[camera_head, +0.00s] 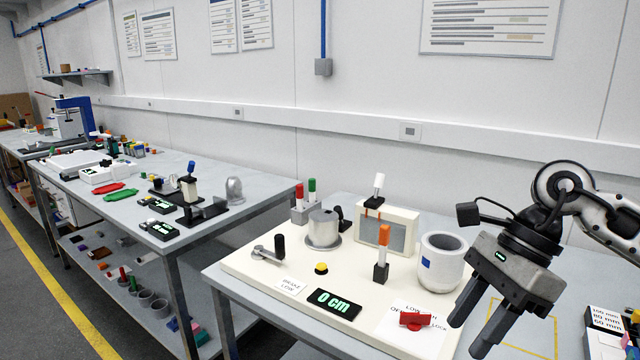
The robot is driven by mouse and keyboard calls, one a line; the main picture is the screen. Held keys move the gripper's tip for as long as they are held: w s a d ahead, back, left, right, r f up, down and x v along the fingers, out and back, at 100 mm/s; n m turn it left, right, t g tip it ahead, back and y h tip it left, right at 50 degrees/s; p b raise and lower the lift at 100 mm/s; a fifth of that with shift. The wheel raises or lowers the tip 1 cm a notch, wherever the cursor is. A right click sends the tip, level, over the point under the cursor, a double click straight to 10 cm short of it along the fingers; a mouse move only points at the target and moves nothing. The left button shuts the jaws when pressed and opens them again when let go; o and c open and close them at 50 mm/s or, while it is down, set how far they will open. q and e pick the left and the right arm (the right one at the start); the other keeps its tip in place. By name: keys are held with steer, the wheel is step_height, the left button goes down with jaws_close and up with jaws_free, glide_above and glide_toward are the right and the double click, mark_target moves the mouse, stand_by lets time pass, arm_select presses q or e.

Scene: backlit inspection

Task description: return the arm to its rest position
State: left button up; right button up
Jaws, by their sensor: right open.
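My right gripper (475,325) shows at the right of the head view, with its arm coming in from the right edge. Its two dark fingers point down and to the left, apart, with nothing seen between them. It hangs in front of the right part of the near bench, right of the white cup-like cylinder (442,268) and the red knob (415,320). The fingers overlap the bench in the picture; I see no clear contact. My left gripper is not in view.
The cream panel (235,262) carries a metal cylinder (323,230), a crank, an orange-topped lever (383,240), a framed window and a "0 cm" display (333,304). A labelled block (605,330) stands at the right edge.

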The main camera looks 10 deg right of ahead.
steer(key=a+m+t+y, duration=0.2)
steer(key=a+m+y, duration=0.9)
steer(key=a+y, duration=0.6)
steer(key=w+d+f+m+t+h, duration=0.1)
steer(key=d+f+m+t+h, duration=0.2)
steer(key=f+m+t+h, duration=0.85)
steer(key=w+d+f+m+t+h, duration=0.2)
steer(key=f+m+t, duration=0.2)
steer(key=m, duration=1.4)
steer(key=s+d+f+m+g+h, duration=0.2)
steer(key=s+f+m, duration=0.3)
steer(key=f, duration=0.3)
steer(key=s+d+f+m+g+h, duration=0.2)
steer(key=s+f+m+g+h, duration=0.2)
steer(key=s+f, duration=0.4)
steer(key=shift+s+d+f+m, duration=0.2)
steer(key=shift+s+f+m, duration=0.05)
steer(key=shift+f+m, duration=0.55)
steer(key=shift+r+g, duration=0.1)
steer(key=shift+g, duration=0.15)
